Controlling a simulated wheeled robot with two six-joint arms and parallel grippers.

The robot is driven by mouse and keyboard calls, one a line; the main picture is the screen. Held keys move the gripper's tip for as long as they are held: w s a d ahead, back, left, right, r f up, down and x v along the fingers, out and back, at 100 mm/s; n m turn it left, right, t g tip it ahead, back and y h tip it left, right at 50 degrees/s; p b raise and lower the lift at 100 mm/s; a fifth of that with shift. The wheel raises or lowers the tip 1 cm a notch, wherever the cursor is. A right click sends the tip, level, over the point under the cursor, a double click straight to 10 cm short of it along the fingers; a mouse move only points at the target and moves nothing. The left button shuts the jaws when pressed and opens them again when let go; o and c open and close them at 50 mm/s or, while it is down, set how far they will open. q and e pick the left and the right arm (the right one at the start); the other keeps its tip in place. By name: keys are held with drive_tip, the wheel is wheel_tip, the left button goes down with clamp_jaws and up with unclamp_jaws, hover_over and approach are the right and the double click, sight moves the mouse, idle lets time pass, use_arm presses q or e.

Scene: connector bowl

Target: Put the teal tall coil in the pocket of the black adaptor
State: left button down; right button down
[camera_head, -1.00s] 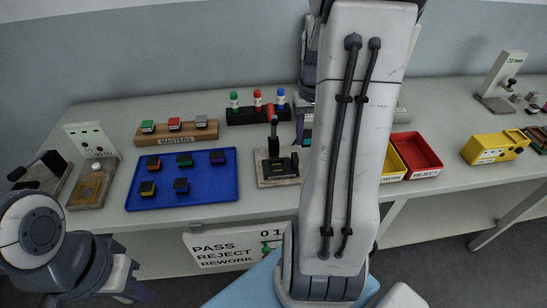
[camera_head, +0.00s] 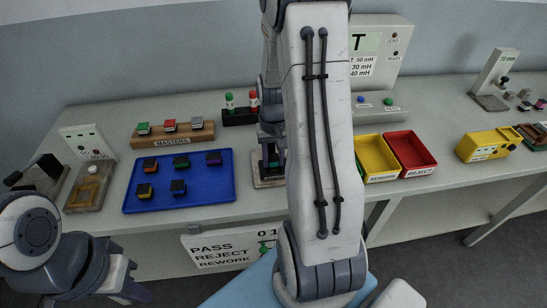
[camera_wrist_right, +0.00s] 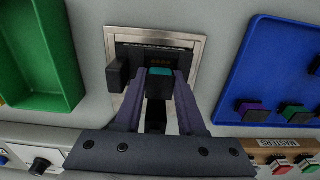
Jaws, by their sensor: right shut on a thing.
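The teal tall coil (camera_wrist_right: 159,72) is between the fingers of my right gripper (camera_wrist_right: 160,80) in the right wrist view, only its teal top and dark body showing. My right gripper (camera_head: 270,158) is shut on it over the metal plate. The black adaptor (camera_wrist_right: 165,55) sits on this plate, just beyond the coil in the wrist view. Its pocket is largely hidden by the coil and fingers, so I cannot tell whether the coil touches it. My left gripper (camera_head: 128,290) is low at the left, away from the table things; its jaw opening is unclear.
A black upright handle (camera_wrist_right: 117,74) stands beside the adaptor. The blue tray (camera_head: 227,195) with several coloured coils lies to the left. The masters rack (camera_head: 173,138) is behind it. The yellow rework bin (camera_head: 376,155) and red reject bin (camera_head: 410,150) stand to the right.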

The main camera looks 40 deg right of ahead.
drive_tip(key=shift+f, duration=0.15)
drive_tip(key=c, duration=0.5)
unclamp_jaws()
